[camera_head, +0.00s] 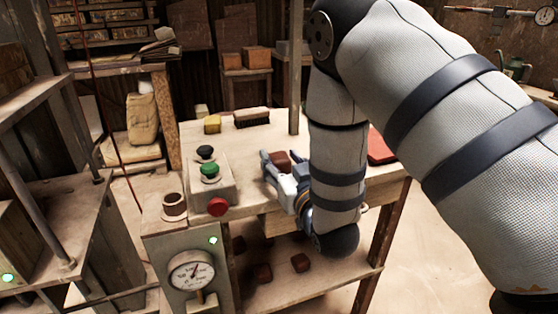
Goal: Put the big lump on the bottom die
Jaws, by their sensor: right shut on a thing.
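My right gripper (275,165) is over the right part of the worktable and is shut on a reddish-brown lump (280,159). My forearm hides part of the table behind and to the right of it. The frame does not show clearly whether the lump touches the tabletop. I cannot make out the bottom die in this view. My left gripper is not in view.
A control box with a green button (209,170) and a red button (218,206) stands on the table's left. A brush (252,117) and yellow block (212,124) lie behind. A gauge (191,271) is in front. Smaller reddish lumps (300,263) lie on the lower shelf.

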